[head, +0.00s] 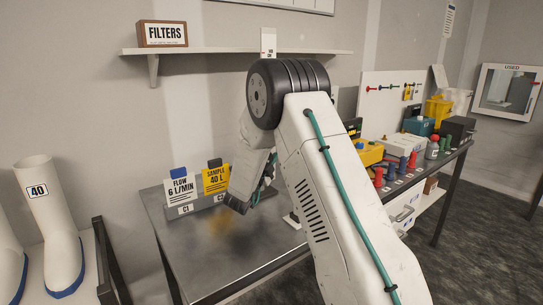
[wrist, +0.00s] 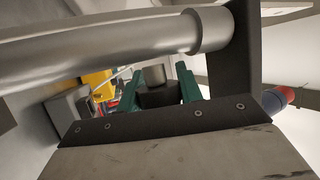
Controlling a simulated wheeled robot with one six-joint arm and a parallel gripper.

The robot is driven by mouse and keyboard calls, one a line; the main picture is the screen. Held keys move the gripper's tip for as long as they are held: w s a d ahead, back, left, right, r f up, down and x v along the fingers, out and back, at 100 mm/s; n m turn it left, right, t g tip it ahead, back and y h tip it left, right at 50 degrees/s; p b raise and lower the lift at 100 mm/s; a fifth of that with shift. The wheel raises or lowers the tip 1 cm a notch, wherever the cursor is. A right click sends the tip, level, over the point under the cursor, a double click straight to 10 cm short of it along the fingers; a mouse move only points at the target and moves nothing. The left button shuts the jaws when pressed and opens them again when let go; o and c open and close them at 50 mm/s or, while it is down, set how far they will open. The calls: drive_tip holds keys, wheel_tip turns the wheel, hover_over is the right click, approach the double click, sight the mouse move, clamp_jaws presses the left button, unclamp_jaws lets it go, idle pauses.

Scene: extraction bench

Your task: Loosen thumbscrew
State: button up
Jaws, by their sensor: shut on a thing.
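In the wrist view, the two green fingers of my gripper (wrist: 161,84) stand on either side of a dark block-like piece (wrist: 158,98) with a grey cylinder (wrist: 154,75) behind or on it. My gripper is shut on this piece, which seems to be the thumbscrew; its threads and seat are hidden. In the head view, my arm's end is low over the metal bench, right of the upright cards, and my own arm hides most of the gripper and what it holds.
A flow card (head: 181,187) and a yellow sample card (head: 216,179) stand in a grey holder at the bench's back. Red and blue pieces (head: 378,177) and cases crowd the right side. A thick metal tube (wrist: 110,42) crosses the wrist view. The bench's front left (head: 205,265) is clear.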

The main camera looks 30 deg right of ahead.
drive_tip(key=shift+a+r+n+t+h, duration=0.15)
drive_tip(key=shift+n+t+h, duration=0.65)
drive_tip(key=shift+n+t, duration=0.35)
drive_tip(key=shift+t, duration=0.35)
drive_tip(key=o, duration=1)
